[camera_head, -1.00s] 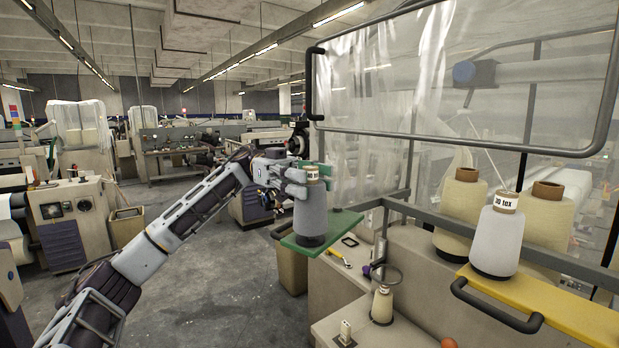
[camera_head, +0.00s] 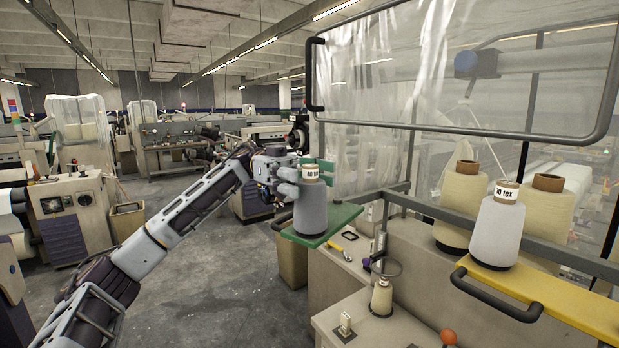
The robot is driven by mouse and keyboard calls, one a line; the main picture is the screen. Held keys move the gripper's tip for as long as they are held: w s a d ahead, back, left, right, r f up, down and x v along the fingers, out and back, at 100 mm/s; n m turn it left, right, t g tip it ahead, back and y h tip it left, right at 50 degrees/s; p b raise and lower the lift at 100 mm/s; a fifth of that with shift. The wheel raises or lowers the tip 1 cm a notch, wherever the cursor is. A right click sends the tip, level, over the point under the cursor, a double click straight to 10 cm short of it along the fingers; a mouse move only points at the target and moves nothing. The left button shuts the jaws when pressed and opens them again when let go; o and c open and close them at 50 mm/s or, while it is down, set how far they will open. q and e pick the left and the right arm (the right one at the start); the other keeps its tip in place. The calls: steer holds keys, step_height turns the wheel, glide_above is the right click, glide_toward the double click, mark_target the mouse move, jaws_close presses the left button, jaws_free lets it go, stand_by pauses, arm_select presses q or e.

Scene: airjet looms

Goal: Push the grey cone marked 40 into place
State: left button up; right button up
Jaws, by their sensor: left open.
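The grey cone (camera_head: 309,208) with a white label band near its top stands upright on a green board (camera_head: 340,222). Its label is small and I cannot read the number with certainty. My left gripper (camera_head: 300,181) is open at the upper part of this cone. Its grey finger shows at the cone's left side and green parts show behind the cone's top. I cannot tell whether the fingers touch it. A second grey cone (camera_head: 496,232), labelled 30 tex, stands on a yellow board (camera_head: 560,300) at the right. My right gripper is not in view.
Cream cones (camera_head: 463,205) stand behind the yellow board. A black-handled frame with clear sheeting (camera_head: 440,90) hangs above. Open floor (camera_head: 190,270) is at the left.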

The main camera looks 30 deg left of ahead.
arm_select(q)
steer(key=v, duration=1.2)
stand_by(0.5)
steer(key=shift+r, duration=0.1)
stand_by(0.8)
